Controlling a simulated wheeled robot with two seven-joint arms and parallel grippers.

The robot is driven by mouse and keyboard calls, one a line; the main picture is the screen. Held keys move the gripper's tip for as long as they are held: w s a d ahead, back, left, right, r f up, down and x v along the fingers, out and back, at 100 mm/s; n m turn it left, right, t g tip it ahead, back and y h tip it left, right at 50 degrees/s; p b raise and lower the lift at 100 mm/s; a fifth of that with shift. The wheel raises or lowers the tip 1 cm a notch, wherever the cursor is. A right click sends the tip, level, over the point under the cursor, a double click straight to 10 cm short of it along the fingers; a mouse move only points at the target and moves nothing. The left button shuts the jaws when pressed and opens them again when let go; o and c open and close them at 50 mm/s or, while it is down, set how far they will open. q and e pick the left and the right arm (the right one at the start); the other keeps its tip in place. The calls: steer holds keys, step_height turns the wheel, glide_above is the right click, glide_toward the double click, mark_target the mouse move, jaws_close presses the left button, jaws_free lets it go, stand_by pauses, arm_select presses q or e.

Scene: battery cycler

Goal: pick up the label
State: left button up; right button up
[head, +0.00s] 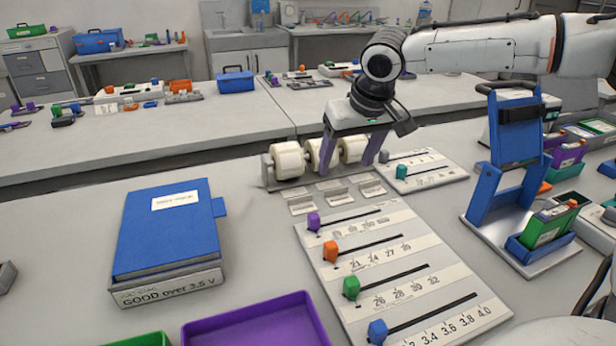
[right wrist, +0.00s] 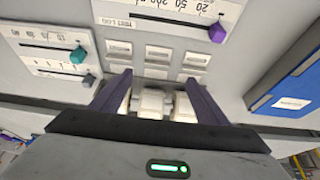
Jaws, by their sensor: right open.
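Three white label rolls stand side by side in a grey dispenser (head: 268,172): a left roll (head: 288,160), a middle roll (head: 313,153) and a right roll (head: 352,149). Small pale label pieces (head: 303,205) lie on plates in front of them; which one the task means I cannot tell. My right gripper (head: 348,168) is open, its purple fingers pointing down at the dispenser, partly covering the rolls. In the right wrist view the open fingers (right wrist: 158,80) frame the rolls (right wrist: 151,103) and reach toward the label plates (right wrist: 158,52). Nothing shows between the fingertips. My left gripper is not in view.
A slider panel (head: 400,275) with coloured knobs lies in front, and a smaller panel (head: 425,172) to the right. A blue binder (head: 165,235) on a box is at left, a purple tray (head: 255,325) at the front edge, a blue stand (head: 515,150) at right.

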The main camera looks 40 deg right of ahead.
glide_toward(337, 191)
steer(key=shift+w+a+f, duration=0.1)
steer(key=shift+w+f, duration=0.1)
steer(key=shift+f, duration=0.3)
steer(key=shift+w+a+f, duration=0.1)
steer(key=shift+w+f, duration=0.15)
steer(key=shift+f, duration=0.25)
steer(key=x, duration=0.5)
steer(key=shift+s+d, duration=0.15)
steer(key=shift+d, duration=0.2)
steer(key=shift+f, duration=0.15)
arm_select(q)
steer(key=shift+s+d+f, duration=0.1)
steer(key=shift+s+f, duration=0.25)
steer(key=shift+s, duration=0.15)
arm_select(e)
steer(key=c, duration=1.1)
